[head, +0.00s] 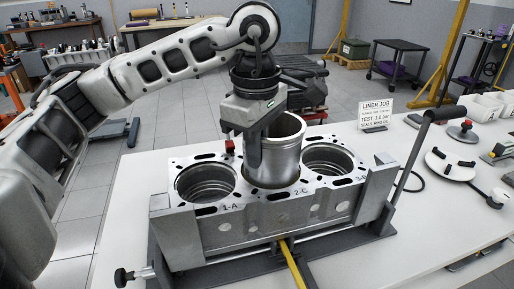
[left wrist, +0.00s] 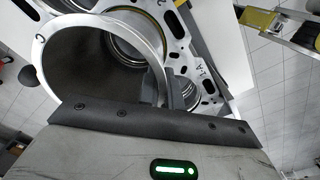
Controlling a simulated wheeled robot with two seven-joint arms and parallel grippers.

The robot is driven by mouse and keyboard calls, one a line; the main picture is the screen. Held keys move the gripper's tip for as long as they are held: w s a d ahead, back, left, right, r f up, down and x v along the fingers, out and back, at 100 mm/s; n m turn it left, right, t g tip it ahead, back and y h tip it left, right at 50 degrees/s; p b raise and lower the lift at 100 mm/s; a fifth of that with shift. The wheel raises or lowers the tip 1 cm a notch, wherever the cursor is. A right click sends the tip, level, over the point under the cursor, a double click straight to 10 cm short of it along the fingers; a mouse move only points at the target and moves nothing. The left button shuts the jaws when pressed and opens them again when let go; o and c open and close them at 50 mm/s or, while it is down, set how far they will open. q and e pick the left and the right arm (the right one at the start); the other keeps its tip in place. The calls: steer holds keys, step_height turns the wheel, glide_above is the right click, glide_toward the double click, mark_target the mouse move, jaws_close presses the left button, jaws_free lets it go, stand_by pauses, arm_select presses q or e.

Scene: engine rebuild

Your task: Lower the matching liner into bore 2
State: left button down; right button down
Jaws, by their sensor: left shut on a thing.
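My left gripper (head: 254,148) is shut on the wall of a silver liner (head: 287,155). The liner stands upright at the middle bore of the engine block (head: 270,215), marked 2-C, with its lower end at or in the bore and much of it above the deck. How deep it sits I cannot tell. In the left wrist view the liner (left wrist: 95,60) fills the left side, with a letter on its rim that looks like C. Bore 1-A (head: 206,182) on the left and the bore on the right (head: 328,158) are open. My right gripper is not in view.
A card (head: 376,114) reading LINER JOB stands behind the block. A black lever (head: 430,125) rises at the block's right. A round plate (head: 450,165) and other tools lie on the right of the white table (head: 400,235). A yellow bar (head: 294,265) lies in front.

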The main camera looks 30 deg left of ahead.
mark_target(258, 184)
arm_select(q)
steer(key=shift+f+b, duration=1.1)
steer(key=shift+f, duration=0.2)
steer(key=shift+f, duration=0.2)
steer(key=shift+f+b, duration=0.75)
steer(key=shift+b, duration=0.15)
steer(key=c, duration=1.5)
jaws_free()
steer(key=shift+r, duration=0.1)
step_height(258, 184, up, 8)
steer(key=p, duration=0.6)
steer(key=shift+s, duration=0.1)
